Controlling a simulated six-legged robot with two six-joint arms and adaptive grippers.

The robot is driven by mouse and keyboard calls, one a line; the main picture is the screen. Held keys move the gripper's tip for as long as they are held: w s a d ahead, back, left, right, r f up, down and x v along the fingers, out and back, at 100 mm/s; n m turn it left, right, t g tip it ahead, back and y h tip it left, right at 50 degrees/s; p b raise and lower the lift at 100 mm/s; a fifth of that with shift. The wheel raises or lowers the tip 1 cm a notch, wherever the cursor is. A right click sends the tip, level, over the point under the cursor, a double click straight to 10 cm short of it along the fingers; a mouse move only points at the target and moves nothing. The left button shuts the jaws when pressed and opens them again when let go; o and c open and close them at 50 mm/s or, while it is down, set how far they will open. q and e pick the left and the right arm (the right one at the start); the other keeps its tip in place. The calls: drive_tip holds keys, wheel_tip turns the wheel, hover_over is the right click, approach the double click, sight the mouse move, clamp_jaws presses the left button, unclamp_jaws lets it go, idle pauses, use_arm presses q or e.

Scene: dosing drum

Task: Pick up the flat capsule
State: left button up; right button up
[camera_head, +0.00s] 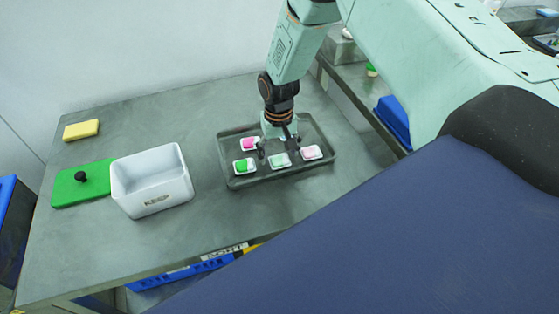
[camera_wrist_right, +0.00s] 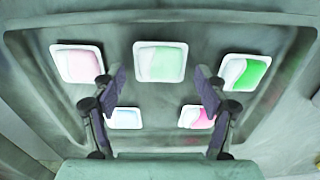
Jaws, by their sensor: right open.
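Several small white-rimmed capsules lie in a dark grey tray (camera_head: 285,175). I cannot tell which one is the flat capsule. A magenta one (camera_head: 250,143), a green one (camera_head: 244,166), a pale green one (camera_head: 279,160) and a pale pink one (camera_head: 312,152) show in the head view. A light blue one (camera_wrist_right: 124,118) shows in the right wrist view, partly behind a finger. My right gripper (camera_head: 278,147) points down over the tray, open and empty. In the right wrist view its fingertips (camera_wrist_right: 159,80) lie either side of the pale green capsule (camera_wrist_right: 160,62). My left gripper is out of view.
A white open bin (camera_head: 152,196) with a label stands left of the tray. A green board (camera_head: 82,186) with a black knob and a yellow sponge (camera_head: 81,130) lie farther left. Bare table lies around the tray; a blue container (camera_head: 393,121) is beyond the right edge.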

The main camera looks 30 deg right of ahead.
sight(278, 157)
drive_tip(key=shift+w, duration=0.1)
drive_tip(key=c, duration=0.6)
drive_tip(key=shift+c, duration=1.3)
wheel_tip(278, 157, up, 10)
drive_tip(key=shift+p, duration=0.35)
